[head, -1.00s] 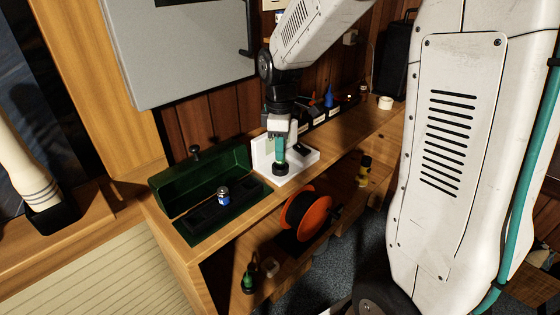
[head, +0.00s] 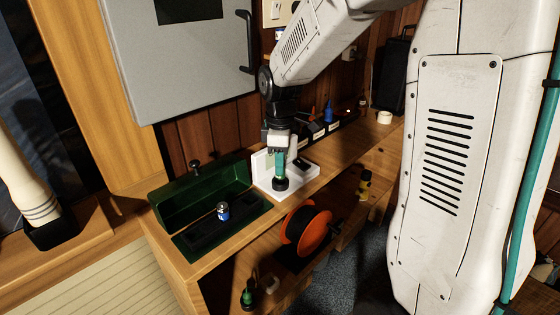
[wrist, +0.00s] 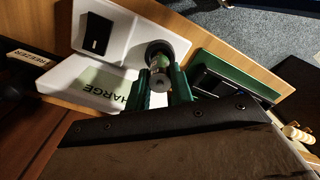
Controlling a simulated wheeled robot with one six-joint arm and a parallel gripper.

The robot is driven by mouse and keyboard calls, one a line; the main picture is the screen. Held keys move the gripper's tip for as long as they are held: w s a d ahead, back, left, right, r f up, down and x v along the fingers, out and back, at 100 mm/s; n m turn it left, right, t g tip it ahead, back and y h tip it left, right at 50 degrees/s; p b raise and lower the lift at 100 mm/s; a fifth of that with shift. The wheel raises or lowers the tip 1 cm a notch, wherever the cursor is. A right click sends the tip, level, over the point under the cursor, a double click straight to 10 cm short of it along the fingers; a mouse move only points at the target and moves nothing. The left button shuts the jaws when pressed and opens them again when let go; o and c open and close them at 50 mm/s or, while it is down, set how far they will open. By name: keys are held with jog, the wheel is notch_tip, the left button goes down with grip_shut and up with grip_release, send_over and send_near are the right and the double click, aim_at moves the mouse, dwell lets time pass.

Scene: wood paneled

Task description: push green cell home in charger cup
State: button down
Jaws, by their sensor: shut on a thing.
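The white charger (head: 305,172) stands on the wooden bench, its upright plate behind its base; the wrist view shows its face lettered CHARGE (wrist: 95,88). The round black charger cup (head: 280,184) is on its base. My gripper (head: 279,172) points down over the cup. In the wrist view, my gripper (wrist: 163,88) has its teal fingers on both sides of the green cell (wrist: 160,64), shut on it. The cell's far end is at the dark cup; how deep it sits is hidden. Its near grey end faces the camera.
An open green box (head: 200,196) lies left of the charger with a blue cell (head: 222,211) on its dark insert. Labelled bins (head: 318,130) and a white tape roll (head: 384,118) lie beyond. An orange spool (head: 308,228) sits on the shelf below.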

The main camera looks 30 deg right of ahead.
jog(key=shift+f, duration=1.55)
jog(key=c, duration=1.1)
grip_release()
jog(key=shift+c, duration=0.2)
notch_tip(320, 180, up, 8)
jog(key=shift+f, duration=0.1)
